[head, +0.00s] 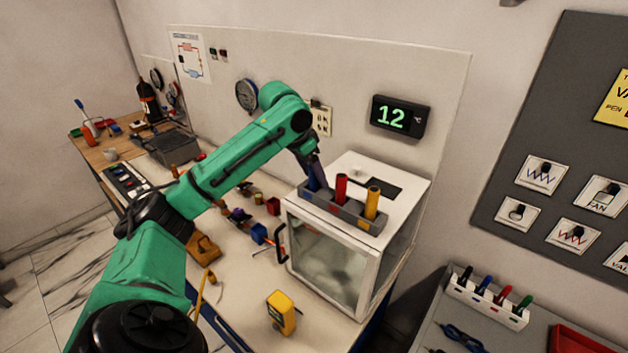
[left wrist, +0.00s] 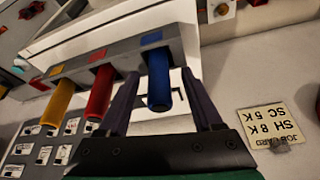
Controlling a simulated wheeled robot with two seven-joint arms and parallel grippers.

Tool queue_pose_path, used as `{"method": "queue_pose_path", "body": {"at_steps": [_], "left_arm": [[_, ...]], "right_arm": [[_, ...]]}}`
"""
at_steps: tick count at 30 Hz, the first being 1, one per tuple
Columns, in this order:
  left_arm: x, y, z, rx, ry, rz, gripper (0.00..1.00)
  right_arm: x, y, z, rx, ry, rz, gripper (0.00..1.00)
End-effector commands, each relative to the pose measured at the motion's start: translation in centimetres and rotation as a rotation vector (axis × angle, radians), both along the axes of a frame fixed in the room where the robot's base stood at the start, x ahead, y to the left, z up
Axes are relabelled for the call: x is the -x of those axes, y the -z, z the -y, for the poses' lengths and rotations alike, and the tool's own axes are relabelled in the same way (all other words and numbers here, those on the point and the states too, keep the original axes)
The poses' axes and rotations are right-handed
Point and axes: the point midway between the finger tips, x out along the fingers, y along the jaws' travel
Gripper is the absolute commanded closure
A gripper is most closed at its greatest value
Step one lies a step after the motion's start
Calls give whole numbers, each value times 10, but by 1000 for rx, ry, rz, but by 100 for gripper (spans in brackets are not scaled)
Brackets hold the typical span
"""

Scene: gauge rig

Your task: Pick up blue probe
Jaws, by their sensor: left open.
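The blue probe (head: 312,184) stands in the left slot of a grey holder (head: 343,210) on top of a white glass-fronted box (head: 290,204). A red probe (head: 341,188) and a yellow probe (head: 372,203) stand beside it. My left gripper (head: 316,176) is over the blue probe and partly hides it. In the left wrist view the blue probe (left wrist: 159,80) is between the two open fingers (left wrist: 160,76), with a gap visible on each side. My right gripper is not in view.
A yellow meter (head: 281,313) and several small coloured parts lie on the bench left of the box. A display reading 12 (head: 400,117) is on the panel behind. A rack of coloured pens (head: 487,299) stands at lower right.

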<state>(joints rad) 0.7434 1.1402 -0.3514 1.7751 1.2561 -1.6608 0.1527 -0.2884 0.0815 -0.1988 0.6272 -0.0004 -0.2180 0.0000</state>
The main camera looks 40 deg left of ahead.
Motion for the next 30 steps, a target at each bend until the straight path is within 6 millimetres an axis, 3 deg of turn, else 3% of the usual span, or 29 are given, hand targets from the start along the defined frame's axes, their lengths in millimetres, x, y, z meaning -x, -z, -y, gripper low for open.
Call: {"method": "queue_pose_path", "body": {"at_steps": [3, 4, 6, 9, 18, 23, 26, 30], "left_arm": [[0, 0, 0, 0, 0, 1, 33], [0, 0, 0, 0, 0, 1, 41], [0, 0, 0, 0, 0, 1, 68], [0, 0, 0, 1, 0, 0, 100], [0, -1, 0, 1, 0, 1, 100], [-1, -11, 0, 2, -1, 4, 100], [-1, -26, 1, 3, 0, 8, 100], [-2, -72, 2, 5, 2, 14, 100]], "right_arm": [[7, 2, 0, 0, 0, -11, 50], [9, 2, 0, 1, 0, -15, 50], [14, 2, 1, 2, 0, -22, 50], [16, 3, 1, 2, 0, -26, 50], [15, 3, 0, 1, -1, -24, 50], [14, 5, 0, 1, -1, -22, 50], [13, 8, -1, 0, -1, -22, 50], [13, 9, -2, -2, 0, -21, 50]]}}
